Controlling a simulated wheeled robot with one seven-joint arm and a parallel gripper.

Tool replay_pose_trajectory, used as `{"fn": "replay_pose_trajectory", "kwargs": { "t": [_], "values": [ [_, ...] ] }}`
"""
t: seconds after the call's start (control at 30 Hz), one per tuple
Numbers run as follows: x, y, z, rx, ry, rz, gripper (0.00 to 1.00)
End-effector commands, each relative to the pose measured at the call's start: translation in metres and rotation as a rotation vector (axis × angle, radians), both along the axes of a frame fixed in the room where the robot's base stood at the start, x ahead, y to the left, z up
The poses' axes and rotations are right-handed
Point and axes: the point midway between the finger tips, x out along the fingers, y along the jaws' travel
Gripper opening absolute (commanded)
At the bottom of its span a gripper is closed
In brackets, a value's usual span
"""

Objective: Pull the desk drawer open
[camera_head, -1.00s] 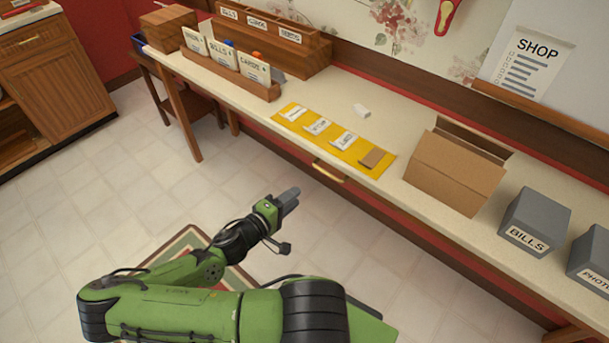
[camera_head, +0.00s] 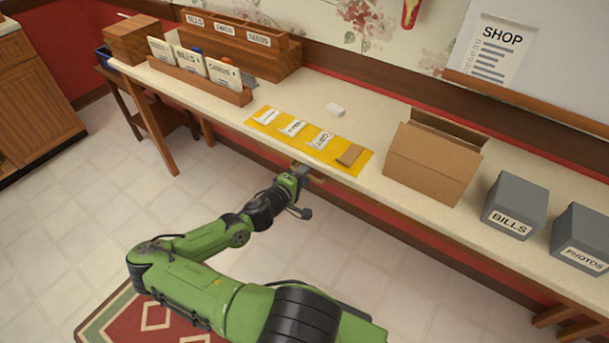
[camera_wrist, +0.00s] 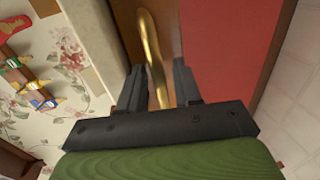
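The long desk (camera_head: 352,195) runs along the wall, and its drawer shows as a brown wooden front (camera_wrist: 170,22) in the wrist view. The drawer looks shut. Its curved brass handle (camera_wrist: 152,48) lies between the two fingers of my gripper (camera_wrist: 160,85), with a gap on each side. In the head view my gripper (camera_head: 302,172) is at the desk's front edge, below the yellow mat, and hides part of the handle (camera_head: 318,179). My gripper is open and no finger clearly touches the handle.
On the desktop are a yellow mat (camera_head: 257,121) with several small items, an open cardboard box (camera_head: 430,165), grey boxes (camera_head: 514,205) and wooden organizers (camera_head: 240,48). A patterned rug (camera_head: 105,322) lies on the floor. The floor before the desk is clear.

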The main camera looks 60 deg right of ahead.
Motion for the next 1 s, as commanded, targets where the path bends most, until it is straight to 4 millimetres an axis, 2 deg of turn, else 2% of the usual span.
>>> {"fn": "replay_pose_trajectory", "kwargs": {
  "t": [0.07,0.2,0.3,0.73,0.87,1.0],
  "values": [
    [0.0,0.0,0.0,0.0,0.0,0.0,0.33],
    [0.0,0.001,0.0,0.0,0.0,0.0,0.12],
    [0.0,0.001,0.0,0.0,0.0,-0.001,0.0],
    [0.001,0.006,0.0,0.002,0.0,-0.001,0.0],
    [0.003,0.019,-0.001,0.003,0.001,0.0,0.0],
    [0.007,0.04,-0.001,0.003,0.0,0.001,0.0]
  ]
}}
